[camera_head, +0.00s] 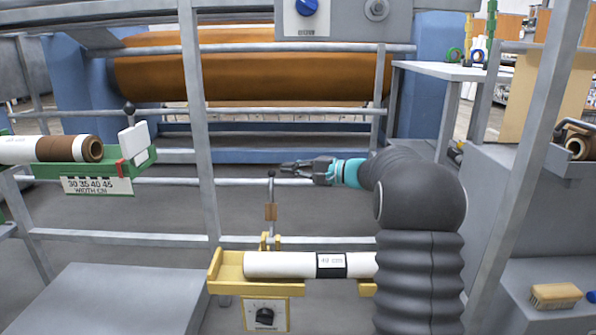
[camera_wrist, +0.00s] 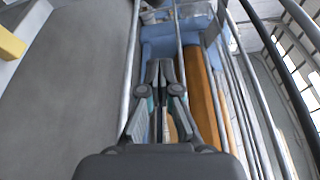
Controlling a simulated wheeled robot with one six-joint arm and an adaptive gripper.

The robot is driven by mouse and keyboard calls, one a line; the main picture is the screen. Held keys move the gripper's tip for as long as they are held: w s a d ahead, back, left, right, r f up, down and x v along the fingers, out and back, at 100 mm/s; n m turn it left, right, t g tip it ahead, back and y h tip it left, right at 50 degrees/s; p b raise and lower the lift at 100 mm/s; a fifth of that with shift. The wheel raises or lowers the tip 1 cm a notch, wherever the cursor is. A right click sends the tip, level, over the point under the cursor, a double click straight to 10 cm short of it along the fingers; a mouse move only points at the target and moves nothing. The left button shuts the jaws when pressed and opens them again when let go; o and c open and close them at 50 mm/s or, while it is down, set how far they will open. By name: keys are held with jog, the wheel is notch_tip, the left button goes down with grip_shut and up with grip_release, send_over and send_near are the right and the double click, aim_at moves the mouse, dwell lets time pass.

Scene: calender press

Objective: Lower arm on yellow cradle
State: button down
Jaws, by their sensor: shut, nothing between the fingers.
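The yellow cradle (camera_head: 229,287) stands at the lower middle of the head view and bears a white roll (camera_head: 290,265) with a black-edged label reading 40 cm. An upright arm (camera_head: 271,190) with a dark knob and a brown block rises from a yellow hinge at the cradle's back. My gripper (camera_head: 286,167) is shut and empty, pointing left, with its fingertips close to the knob in the picture; I cannot tell whether they touch. The wrist view shows its closed fingers (camera_wrist: 160,66) but not the arm. My own arm hides the cradle's right end.
Grey rails (camera_head: 290,182) run behind the cradle, with a post (camera_head: 199,150) to its left. A large brown roller (camera_head: 240,72) lies beyond. A green cradle (camera_head: 140,160) with a roll is at left. A brush (camera_head: 555,296) lies on a shelf at right.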

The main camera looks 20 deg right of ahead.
jog(key=shift+s+a+r, duration=0.15)
jog(key=shift+s+a, duration=0.45)
jog(key=shift+a, duration=0.25)
jog(key=shift+s+a+r, duration=0.15)
jog(key=shift+s+a, duration=0.4)
jog(key=shift+a, duration=0.25)
